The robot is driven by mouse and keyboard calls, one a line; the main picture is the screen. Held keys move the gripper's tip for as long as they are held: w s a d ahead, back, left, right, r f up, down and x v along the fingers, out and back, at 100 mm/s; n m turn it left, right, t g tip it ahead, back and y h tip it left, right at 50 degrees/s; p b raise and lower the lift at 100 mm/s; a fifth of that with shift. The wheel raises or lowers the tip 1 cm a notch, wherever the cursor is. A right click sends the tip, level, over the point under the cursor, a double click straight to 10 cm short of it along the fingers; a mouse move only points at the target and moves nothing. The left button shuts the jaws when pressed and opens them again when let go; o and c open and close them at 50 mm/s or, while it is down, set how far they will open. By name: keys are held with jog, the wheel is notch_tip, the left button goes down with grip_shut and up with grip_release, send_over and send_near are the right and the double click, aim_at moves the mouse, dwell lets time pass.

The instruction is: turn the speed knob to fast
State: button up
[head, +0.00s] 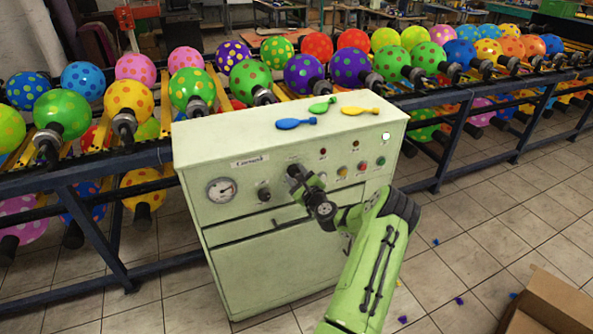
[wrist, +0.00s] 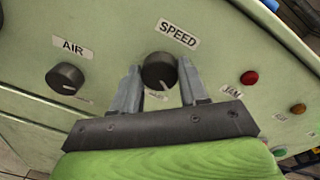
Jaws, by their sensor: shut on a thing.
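The speed knob (wrist: 158,70) is a round black knob with a pale pointer line, below the SPEED label (wrist: 178,34) on the pale green cabinet's front panel. In the wrist view its pointer faces down and slightly right. My gripper (wrist: 159,80) is shut on the knob, one grey finger at each side. Small labels beside the knob are partly hidden by the fingers and too blurred to read. In the head view my gripper (head: 294,171) is at the panel and covers most of the knob.
The air knob (wrist: 66,78) is left of the speed knob. A red button (wrist: 249,77) and other coloured lights are to the right. A gauge (head: 221,190) is on the cabinet (head: 250,270). Flat balloons (head: 296,123) lie on top. An open cardboard box (head: 548,305) stands at lower right.

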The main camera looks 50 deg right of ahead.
jog(key=shift+f+m+p, duration=0.1)
jog(key=shift+m+p, duration=0.45)
jog(key=shift+m, duration=0.45)
jog(key=o, duration=1.1)
jog(key=shift+c, duration=0.2)
jog(key=f+v, duration=0.1)
jog(key=v, duration=1.4)
jog(key=shift+s+r, duration=0.45)
jog(key=shift+r, duration=0.05)
jog(key=shift+a, duration=0.1)
